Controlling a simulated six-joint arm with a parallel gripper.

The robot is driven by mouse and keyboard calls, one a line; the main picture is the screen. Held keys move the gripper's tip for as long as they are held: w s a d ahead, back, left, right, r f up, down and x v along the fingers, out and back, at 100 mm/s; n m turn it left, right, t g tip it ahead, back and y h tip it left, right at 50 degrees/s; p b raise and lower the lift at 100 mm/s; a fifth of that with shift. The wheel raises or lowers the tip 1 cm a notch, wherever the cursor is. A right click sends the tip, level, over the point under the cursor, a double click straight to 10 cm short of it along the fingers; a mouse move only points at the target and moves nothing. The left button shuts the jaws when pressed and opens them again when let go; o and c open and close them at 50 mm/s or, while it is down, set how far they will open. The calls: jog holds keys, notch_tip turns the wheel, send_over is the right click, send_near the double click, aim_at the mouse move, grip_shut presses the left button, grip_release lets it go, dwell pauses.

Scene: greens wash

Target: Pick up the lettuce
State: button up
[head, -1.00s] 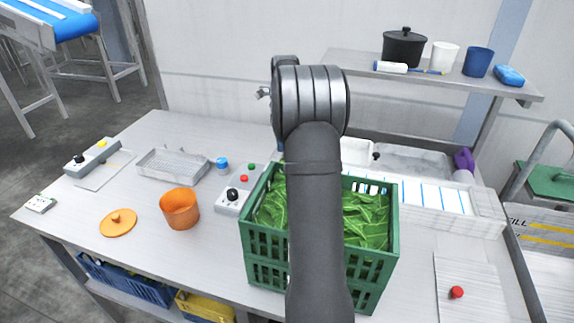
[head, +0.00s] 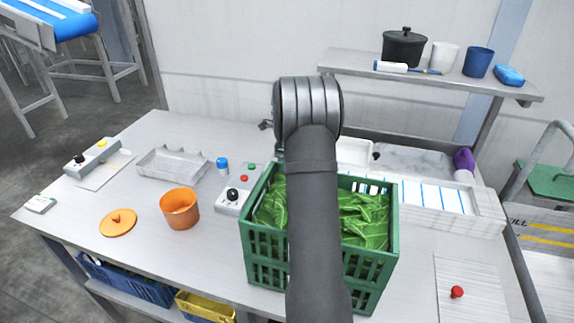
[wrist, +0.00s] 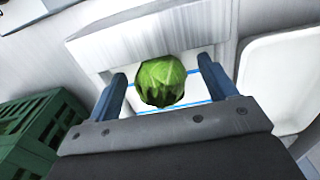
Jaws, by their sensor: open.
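A round green lettuce (wrist: 160,82) shows in the wrist view, over a white surface with blue lines (wrist: 192,103). My gripper (wrist: 163,70) is open, with one blue-grey finger to each side of the lettuce in the picture. A gap shows between the lettuce and each finger; how far below the fingertips it lies I cannot tell. In the head view my arm hides both the gripper and this lettuce. The white tray with blue lines (head: 456,197) shows right of the arm there.
A green crate (head: 262,238) full of leafy greens (head: 362,215) stands beside the tray; it also shows in the wrist view (wrist: 40,125). A white basin (wrist: 285,80) is at the right of the wrist view. An orange pot (head: 180,209) stands on the left of the table.

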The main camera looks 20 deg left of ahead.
jog(key=c, duration=1.1)
